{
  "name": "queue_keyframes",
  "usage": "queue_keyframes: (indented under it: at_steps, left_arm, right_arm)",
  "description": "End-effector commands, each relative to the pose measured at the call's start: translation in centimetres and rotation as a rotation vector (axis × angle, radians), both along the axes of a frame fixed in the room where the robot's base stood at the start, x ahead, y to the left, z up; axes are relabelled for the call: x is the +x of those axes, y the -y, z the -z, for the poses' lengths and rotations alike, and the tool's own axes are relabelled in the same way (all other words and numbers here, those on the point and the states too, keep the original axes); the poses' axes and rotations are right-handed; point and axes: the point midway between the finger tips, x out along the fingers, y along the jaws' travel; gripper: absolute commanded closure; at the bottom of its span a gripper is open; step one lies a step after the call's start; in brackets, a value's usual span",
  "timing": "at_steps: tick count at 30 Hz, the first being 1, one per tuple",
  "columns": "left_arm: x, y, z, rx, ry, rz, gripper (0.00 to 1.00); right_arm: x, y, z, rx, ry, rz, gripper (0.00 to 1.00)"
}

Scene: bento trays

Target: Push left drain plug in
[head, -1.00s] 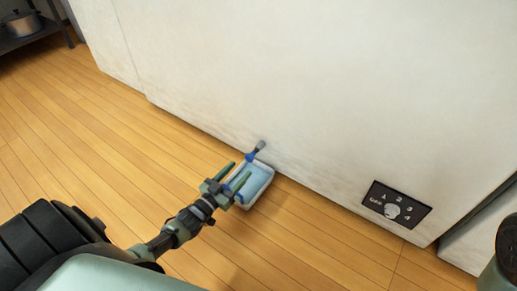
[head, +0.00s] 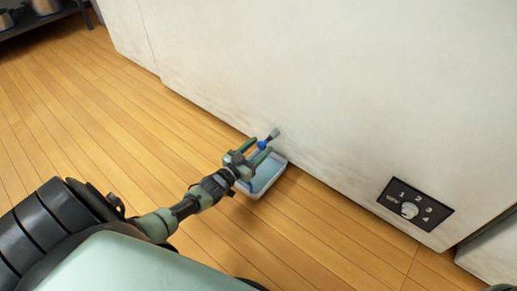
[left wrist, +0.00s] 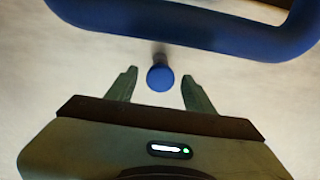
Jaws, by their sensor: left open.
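The left drain plug is a blue round knob (head: 263,144) on a short grey pipe (head: 274,134) that sticks out low from the white cabinet wall. In the left wrist view its blue round end (left wrist: 160,78) faces the camera. My left gripper (head: 256,151) is open, with its fingers on either side of the knob. In the left wrist view the gripper (left wrist: 159,82) shows a gap on both sides of the knob. I cannot tell how far in the plug sits. My right gripper is not in view.
A white tray (head: 282,163) with a light-blue inside stands on the wooden floor under the plug. A black dial panel (head: 415,204) is on the cabinet (head: 350,100) at the right. A blue bar (left wrist: 190,32) crosses the top of the left wrist view.

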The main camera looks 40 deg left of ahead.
Motion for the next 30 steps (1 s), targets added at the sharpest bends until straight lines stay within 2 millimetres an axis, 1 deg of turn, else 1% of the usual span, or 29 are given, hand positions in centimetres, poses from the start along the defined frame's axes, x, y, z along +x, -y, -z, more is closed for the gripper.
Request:
queue_keyframes:
  at_steps: [2, 3, 5, 6, 7, 8, 30]
  left_arm:
    - [-0.01, -0.01, -0.03, 0.0, 0.0, 0.0, 0.47]
    - [-0.01, -0.01, -0.03, 0.0, 0.0, 0.0, 0.58]
    - [-0.01, -0.01, -0.04, 0.0, 0.0, 0.0, 0.75]
    - [-0.02, -0.01, -0.04, 0.0, 0.001, 0.0, 0.86]
    - [-0.02, -0.01, -0.03, 0.0, 0.001, 0.0, 0.95]
    - [-0.02, -0.01, -0.04, 0.0, 0.001, 0.0, 1.0]
    - [-0.02, 0.0, -0.04, 0.0, 0.001, 0.0, 1.0]
  right_arm:
    - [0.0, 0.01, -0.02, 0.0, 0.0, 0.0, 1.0]
    - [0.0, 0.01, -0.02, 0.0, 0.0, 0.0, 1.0]
    - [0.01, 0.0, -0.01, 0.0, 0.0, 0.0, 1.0]
    - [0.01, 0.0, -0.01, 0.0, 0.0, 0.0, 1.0]
    - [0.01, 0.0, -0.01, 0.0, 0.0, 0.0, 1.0]
    - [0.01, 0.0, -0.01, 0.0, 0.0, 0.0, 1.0]
    - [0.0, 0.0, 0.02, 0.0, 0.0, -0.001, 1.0]
